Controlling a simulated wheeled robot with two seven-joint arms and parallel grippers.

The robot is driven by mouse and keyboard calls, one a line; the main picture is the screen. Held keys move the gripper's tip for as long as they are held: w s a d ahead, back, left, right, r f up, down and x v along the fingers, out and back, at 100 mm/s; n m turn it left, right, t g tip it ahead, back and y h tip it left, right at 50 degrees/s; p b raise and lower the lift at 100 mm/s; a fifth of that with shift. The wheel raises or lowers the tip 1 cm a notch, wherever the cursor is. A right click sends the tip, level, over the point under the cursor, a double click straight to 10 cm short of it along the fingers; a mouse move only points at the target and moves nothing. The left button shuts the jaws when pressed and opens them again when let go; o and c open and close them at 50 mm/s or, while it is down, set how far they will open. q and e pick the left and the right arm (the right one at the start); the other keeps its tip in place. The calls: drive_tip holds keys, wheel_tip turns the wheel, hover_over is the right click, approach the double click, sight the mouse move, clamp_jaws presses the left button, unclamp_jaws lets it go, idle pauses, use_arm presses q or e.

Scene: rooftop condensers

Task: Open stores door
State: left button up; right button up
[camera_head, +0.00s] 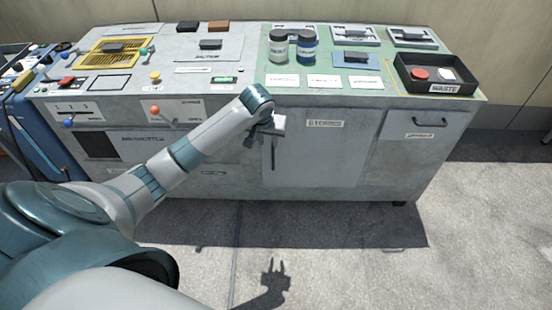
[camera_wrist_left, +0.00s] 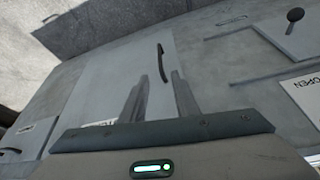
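The stores door (camera_head: 318,160) is a grey panel in the cabinet front, labelled STORES, and looks closed. Its dark upright bar handle (camera_head: 273,153) is near the door's left edge. My left gripper (camera_head: 268,132) is in front of the handle's upper part, and my wrist partly hides that area. In the left wrist view the open fingers (camera_wrist_left: 160,77) point at the door (camera_wrist_left: 112,72), with the handle (camera_wrist_left: 162,62) showing in the gap between their tips. Nothing is gripped; whether the fingertips reach around the handle I cannot tell. My right gripper is not in view.
The cabinet top holds two jars (camera_head: 293,46), several small blocks and a black WASTE tray (camera_head: 440,88). A drawer with a handle (camera_head: 430,122) is right of the door. Knobs and switches (camera_head: 155,110) are at left. The floor (camera_head: 380,260) in front is clear.

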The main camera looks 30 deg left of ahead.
sight(273, 157)
use_arm(q)
drive_tip(key=shift+f, duration=0.1)
